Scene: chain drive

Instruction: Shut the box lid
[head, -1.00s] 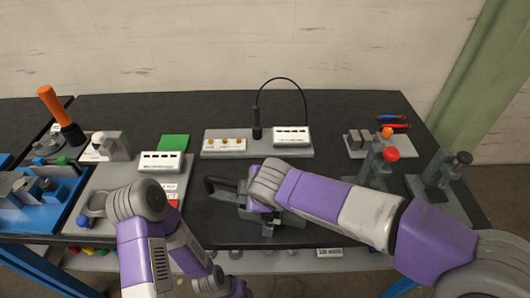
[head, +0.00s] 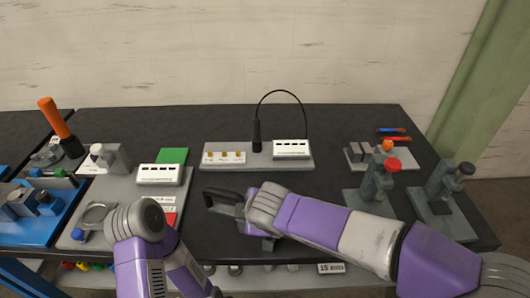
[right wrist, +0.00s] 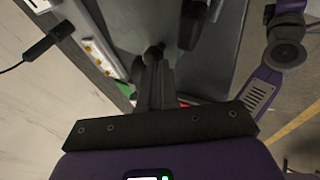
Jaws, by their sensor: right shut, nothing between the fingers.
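In the right wrist view a black grip-like piece (right wrist: 193,22) stands against a grey surface (right wrist: 218,62), beyond my fingers. My right gripper (right wrist: 154,55) is shut and empty, its fingertips close to that surface; contact is unclear.
A grey stand with a black cable probe (head: 257,135) is behind. Clamp posts with a red knob (head: 393,165) stand right. A grey board with a white label block (head: 159,175) and a blue tray (head: 62,228) lie left. Bare bench shows right of the stand.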

